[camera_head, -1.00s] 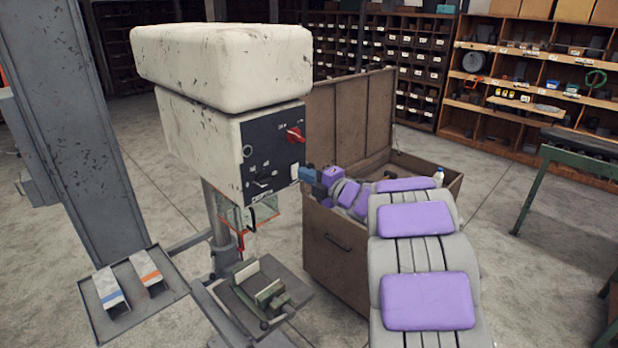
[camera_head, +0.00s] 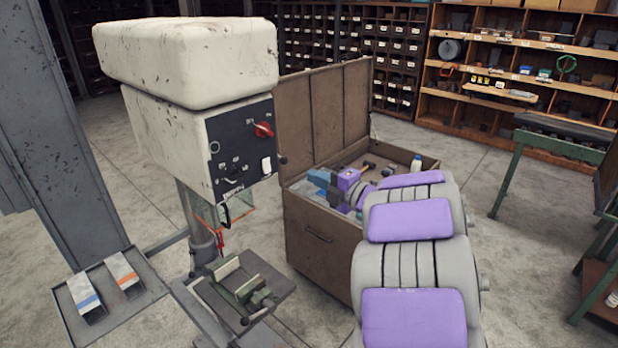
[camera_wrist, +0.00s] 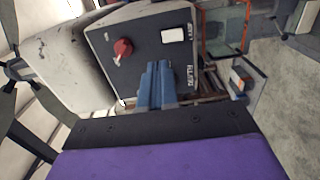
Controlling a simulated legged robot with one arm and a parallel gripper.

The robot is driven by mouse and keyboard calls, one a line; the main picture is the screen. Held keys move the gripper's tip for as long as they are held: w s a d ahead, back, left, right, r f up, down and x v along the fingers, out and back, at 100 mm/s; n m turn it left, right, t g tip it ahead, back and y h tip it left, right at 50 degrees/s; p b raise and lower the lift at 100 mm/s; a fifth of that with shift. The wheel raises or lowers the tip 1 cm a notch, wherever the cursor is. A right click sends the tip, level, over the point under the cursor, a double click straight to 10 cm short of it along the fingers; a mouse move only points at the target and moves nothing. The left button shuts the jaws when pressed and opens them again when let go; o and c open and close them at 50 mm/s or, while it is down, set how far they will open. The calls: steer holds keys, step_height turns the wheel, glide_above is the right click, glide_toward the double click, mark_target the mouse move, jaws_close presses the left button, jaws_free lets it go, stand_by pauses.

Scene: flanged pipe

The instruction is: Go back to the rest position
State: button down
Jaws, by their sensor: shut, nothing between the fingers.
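My gripper (camera_head: 318,178) has blue fingers and sits at the end of my grey and purple arm, which reaches in from the lower right. In the head view it is just right of the drill press's control panel, in front of the open wooden chest. In the wrist view the blue fingers (camera_wrist: 157,85) are together, with nothing between them. Behind them is the black control panel (camera_wrist: 140,50) with a red knob (camera_wrist: 122,49) and a white switch (camera_wrist: 174,35). The same panel shows in the head view (camera_head: 240,150), with its red knob (camera_head: 263,129). The fingers look apart from the panel.
The open wooden chest (camera_head: 318,238) stands behind my arm, with tools inside. The vise (camera_head: 247,288) sits low under the drill press head (camera_head: 190,60). Two pedals (camera_head: 124,271) are at the lower left. Shelves (camera_head: 520,75) line the back; a green-legged table (camera_head: 555,150) stands right.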

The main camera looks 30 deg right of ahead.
steer(key=s+a+f+m+g+h+b, duration=0.25)
steer(key=s+f+m+g, duration=0.2)
steer(key=s+m, duration=0.3)
steer(key=s+a+f+m+g+h+b, duration=0.1)
steer(key=s+a+f+m+g+h, duration=0.4)
steer(key=s, duration=0.3)
steer(key=s+a+f+m+g+h+b, duration=0.1)
steer(key=s+a+f+m+g+h, duration=0.15)
steer(key=s+f+m, duration=0.4)
steer(key=s+a+f+m+g+y, duration=0.1)
steer(key=s+a+g+y, duration=0.1)
steer(key=s+a, duration=0.4)
steer(key=s+a+f+m+g+y+b, duration=0.1)
steer(key=s+a+g, duration=0.3)
steer(key=s, duration=0.8)
steer(key=shift+s+a+f+m+g+y, duration=0.3)
steer(key=shift+s+a+m+y, duration=0.15)
steer(key=shift+a, duration=0.5)
steer(key=shift+a, duration=0.2)
